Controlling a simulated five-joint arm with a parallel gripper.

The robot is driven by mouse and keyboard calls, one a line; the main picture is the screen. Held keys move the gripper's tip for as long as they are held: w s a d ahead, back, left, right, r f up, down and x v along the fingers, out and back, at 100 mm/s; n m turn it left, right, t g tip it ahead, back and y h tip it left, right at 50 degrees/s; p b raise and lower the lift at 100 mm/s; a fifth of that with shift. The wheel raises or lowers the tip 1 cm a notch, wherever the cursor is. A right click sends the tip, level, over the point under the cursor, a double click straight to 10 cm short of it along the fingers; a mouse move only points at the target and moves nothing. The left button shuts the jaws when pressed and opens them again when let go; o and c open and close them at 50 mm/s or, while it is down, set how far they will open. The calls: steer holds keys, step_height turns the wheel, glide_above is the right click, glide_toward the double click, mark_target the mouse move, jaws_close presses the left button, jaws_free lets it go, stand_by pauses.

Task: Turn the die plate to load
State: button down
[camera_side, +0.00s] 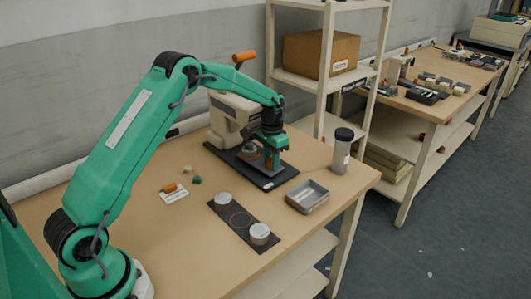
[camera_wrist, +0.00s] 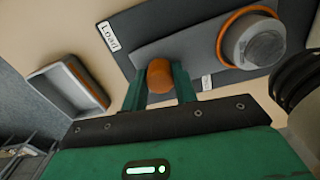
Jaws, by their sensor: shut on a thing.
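The die plate (camera_wrist: 190,48) is a grey arm lying on a dark base (camera_wrist: 150,20). One end carries an orange ring around a grey cylinder (camera_wrist: 262,42); the other end has an orange knob (camera_wrist: 160,80). A white label reading "Load" (camera_wrist: 110,36) sits on the base beyond the knob's left side. A second small label (camera_wrist: 207,82) is too small to read. My gripper (camera_wrist: 160,92) has its two green fingers shut on the knob, one on each side.
A metal tray (camera_side: 307,197) stands right of the base. A dark strip (camera_side: 226,208) with two round pale pieces lies in front. A black-lidded jar (camera_side: 342,152) stands near the right edge. Small pieces and a white card (camera_side: 174,197) lie left. A shelf rack (camera_side: 322,80) stands behind.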

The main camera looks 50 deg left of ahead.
steer(key=shift+n, duration=0.4)
steer(key=shift+r+n, duration=0.1)
steer(key=shift+n, duration=1.8)
steer(key=shift+w+n, duration=0.1)
steer(key=shift+n, duration=6.4)
steer(key=c, duration=1.1)
jaws_free()
